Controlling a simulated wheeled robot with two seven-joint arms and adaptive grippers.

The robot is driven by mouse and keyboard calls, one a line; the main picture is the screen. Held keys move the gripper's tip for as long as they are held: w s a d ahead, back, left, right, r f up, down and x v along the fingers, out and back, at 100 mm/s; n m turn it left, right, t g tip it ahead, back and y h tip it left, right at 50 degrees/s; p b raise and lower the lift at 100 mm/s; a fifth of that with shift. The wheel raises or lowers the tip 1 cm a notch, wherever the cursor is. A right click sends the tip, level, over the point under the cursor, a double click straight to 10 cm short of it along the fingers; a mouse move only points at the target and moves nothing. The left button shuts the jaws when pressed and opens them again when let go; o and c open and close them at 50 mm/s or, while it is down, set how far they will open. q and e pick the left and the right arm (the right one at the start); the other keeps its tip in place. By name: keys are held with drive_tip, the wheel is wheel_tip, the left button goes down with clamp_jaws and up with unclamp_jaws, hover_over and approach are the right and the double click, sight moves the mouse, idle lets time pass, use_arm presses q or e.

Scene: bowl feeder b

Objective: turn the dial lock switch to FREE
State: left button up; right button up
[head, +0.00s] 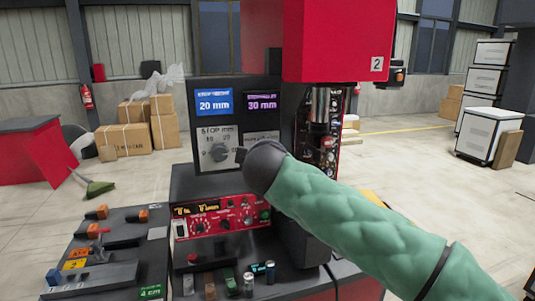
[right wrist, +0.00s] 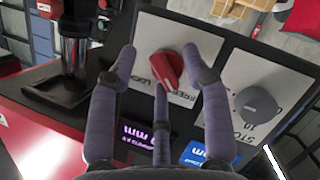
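The dial lock switch, a red knob (right wrist: 167,68) on a white plate (right wrist: 150,40), shows in the right wrist view, which looks at the panel upside down. Lettering beside the knob is partly covered and hard to read, so I cannot tell its setting. My right gripper (right wrist: 160,68) has its purple-grey fingers spread, with the knob between the tips. The right-hand finger overlaps the knob's edge; contact is unclear. In the head view my green-sleeved right arm hides the knob and most of that plate (head: 262,134). My left gripper is not in view.
A grey stop dial (head: 219,153) sits on the neighbouring plate, also in the right wrist view (right wrist: 256,104). Two displays (head: 213,102) stand above. A red control box (head: 215,220) lies below. A red cabinet (head: 335,40) overhangs at the upper right.

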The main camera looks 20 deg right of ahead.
drive_tip(key=shift+a+r, duration=0.1)
drive_tip(key=v, duration=1.2)
drive_tip(key=shift+f, duration=0.2)
